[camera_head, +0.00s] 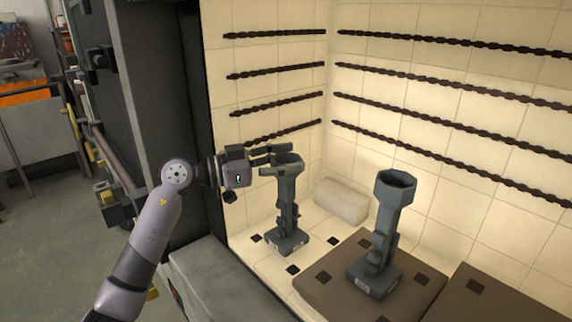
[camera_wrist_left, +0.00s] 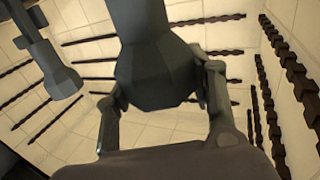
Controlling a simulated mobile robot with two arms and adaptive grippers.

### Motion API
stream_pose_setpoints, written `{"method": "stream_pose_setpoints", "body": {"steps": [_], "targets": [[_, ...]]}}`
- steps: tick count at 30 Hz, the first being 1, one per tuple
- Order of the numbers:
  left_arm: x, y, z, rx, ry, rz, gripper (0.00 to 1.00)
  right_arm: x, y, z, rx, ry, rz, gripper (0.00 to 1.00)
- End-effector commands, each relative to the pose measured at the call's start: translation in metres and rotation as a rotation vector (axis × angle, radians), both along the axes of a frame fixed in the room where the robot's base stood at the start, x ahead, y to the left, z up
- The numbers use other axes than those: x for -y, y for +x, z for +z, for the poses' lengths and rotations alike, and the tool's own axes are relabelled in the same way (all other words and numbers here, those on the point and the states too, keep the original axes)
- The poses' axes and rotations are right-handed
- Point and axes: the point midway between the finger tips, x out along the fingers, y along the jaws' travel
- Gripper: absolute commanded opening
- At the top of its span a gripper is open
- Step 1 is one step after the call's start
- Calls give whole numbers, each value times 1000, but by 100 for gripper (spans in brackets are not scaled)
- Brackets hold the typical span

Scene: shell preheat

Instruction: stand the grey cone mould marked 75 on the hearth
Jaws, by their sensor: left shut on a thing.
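A grey cone mould (camera_head: 287,195), upright with a flared cup on top and a square base, is in my left gripper (camera_head: 280,155). The fingers are shut around its cup from the left. Its base is at the pale floor (camera_head: 262,262) of the chamber; I cannot tell whether it touches. In the left wrist view the held mould (camera_wrist_left: 155,70) fills the space between the fingers (camera_wrist_left: 160,95). A second, similar grey mould (camera_head: 385,225) stands upright on a brown slab to the right. It also shows in the left wrist view (camera_wrist_left: 60,75). Their small base labels are too small to read.
The brown slab (camera_head: 415,295) has dark square marks, and another slab (camera_head: 485,300) lies right of it. A pale block (camera_head: 342,200) lies at the back corner. Dark twisted heating rods (camera_head: 440,125) line the tiled walls. The dark chamber side (camera_head: 165,100) stands close behind my left wrist.

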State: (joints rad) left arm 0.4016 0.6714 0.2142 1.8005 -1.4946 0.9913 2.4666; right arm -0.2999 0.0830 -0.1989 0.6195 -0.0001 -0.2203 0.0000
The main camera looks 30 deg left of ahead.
Motion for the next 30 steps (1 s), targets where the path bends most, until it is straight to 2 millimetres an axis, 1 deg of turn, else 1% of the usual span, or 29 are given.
{"method": "stream_pose_setpoints", "body": {"steps": [4,13,14,23,30], "targets": [[0,0,-10,4,-3,2,0,0,0,1,1,0,0,54],[0,0,-12,4,-2,1,0,-1,1,2,2,1,-1,54],[0,0,-14,0,0,0,50,-1,1,2,2,1,-1,54],[0,0,-13,1,0,1,70,-4,1,1,2,5,-1,54],[0,0,-13,1,0,1,70,-6,1,1,2,7,0,54]]}}
